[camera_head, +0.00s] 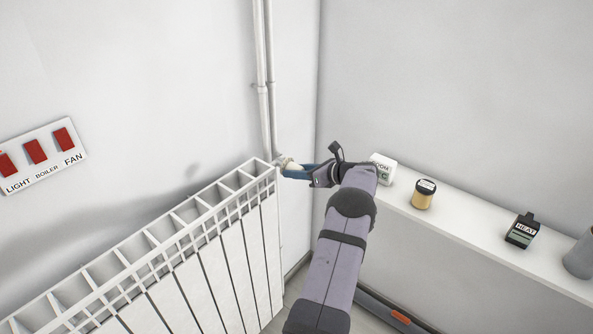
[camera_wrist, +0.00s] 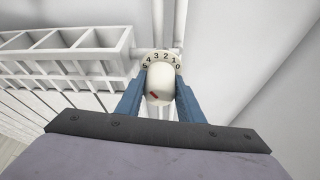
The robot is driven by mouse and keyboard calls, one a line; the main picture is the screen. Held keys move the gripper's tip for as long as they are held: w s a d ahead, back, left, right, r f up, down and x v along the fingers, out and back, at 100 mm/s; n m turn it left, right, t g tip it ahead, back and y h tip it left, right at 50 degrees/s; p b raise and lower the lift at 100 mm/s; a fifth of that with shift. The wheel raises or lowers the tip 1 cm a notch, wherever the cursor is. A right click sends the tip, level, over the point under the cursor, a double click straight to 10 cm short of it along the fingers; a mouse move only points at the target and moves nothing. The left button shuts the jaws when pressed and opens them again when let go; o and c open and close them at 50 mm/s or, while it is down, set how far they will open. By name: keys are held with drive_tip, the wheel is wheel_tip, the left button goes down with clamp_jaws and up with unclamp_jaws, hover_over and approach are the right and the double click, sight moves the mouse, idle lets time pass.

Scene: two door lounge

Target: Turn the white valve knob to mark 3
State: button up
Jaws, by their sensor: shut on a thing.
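The white valve knob (camera_wrist: 161,80) sits between the two blue fingers of my gripper (camera_wrist: 160,90) in the wrist view. The fingers are shut on its left and right sides. A red mark shows on the knob's near end, toward the left. Behind the knob is a pale dial (camera_wrist: 163,55) with numbers running from 5 at the left to 0 at the right, with 3 near the top. I cannot tell exactly which number the red mark lines up with. In the head view my gripper (camera_head: 289,171) reaches the valve at the radiator's upper corner, and the knob is mostly hidden.
The white radiator (camera_head: 215,250) stands left of the valve, with pipes (camera_head: 264,85) rising behind. A shelf (camera_head: 470,228) at right holds a white box (camera_head: 383,170), a jar (camera_head: 423,195), a HEAT device (camera_head: 522,231) and a grey cup (camera_head: 580,257). A switch panel (camera_head: 40,156) is at far left.

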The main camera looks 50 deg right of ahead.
drive_tip(key=shift+f+m+y+b, duration=0.2)
drive_tip(key=shift+m+y+b, duration=0.4)
drive_tip(key=shift+m+b, duration=0.3)
drive_tip(key=shift+r, duration=0.1)
drive_tip(key=shift+r+m+b, duration=0.1)
drive_tip(key=shift+m+b, duration=0.2)
drive_tip(key=shift+b, duration=0.05)
drive_tip(key=o, duration=1.1)
drive_tip(key=shift+c, duration=0.2)
drive_tip(key=b+v, duration=0.2)
drive_tip(key=v, duration=0.5)
drive_tip(key=shift+s, duration=0.2)
drive_tip(key=shift+d, duration=0.15)
